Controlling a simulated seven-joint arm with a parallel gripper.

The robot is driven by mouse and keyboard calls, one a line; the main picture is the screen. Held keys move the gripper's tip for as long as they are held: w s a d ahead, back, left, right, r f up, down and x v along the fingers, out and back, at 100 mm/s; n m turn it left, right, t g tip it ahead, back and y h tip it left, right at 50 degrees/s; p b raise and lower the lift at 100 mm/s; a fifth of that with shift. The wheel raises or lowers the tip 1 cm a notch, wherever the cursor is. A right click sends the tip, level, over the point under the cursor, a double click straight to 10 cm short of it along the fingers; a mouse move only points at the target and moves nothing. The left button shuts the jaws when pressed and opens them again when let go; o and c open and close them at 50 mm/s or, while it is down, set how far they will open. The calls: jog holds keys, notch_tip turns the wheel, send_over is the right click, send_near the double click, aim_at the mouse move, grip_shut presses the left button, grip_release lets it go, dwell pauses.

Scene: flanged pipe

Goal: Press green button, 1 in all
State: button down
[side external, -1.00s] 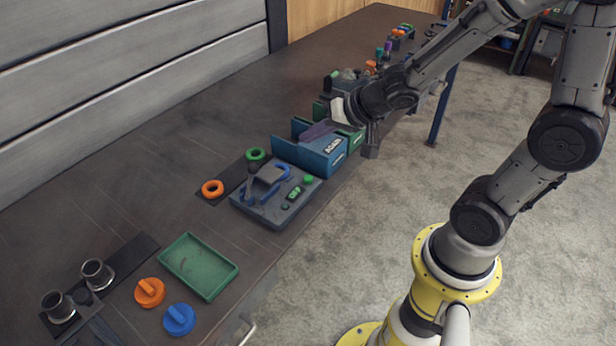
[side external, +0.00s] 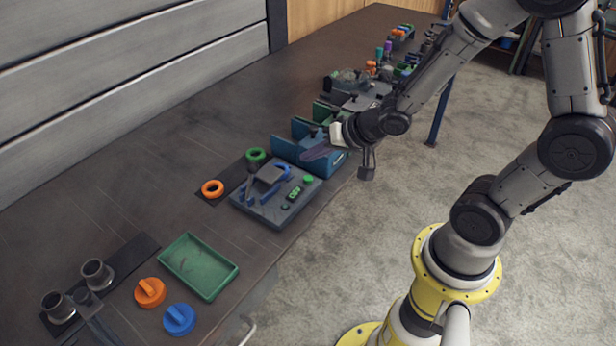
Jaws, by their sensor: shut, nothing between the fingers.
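A small round green button (side external: 308,179) sits near the right corner of a grey panel (side external: 262,213) on the bench. The panel also carries a small green and dark part (side external: 293,194), a grey bridge-like piece and blue curved pieces.
Green and orange rings (side external: 212,189) lie left of the panel. A green tray (side external: 172,268), an orange knob (side external: 150,292), a blue knob (side external: 179,319) and two metal pipe flanges (side external: 97,272) are nearer. More fixtures crowd the bench beyond the box. The bench's left side is clear.

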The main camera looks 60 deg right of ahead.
jog(key=shift+f, duration=1.8)
jog(key=shift+f, duration=0.2)
dwell(0.6)
jog(key=shift+f, duration=0.2)
jog(key=shift+f, duration=0.45)
dwell(0.7)
jog(key=shift+r, duration=0.9)
jog(key=shift+r, duration=2.5)
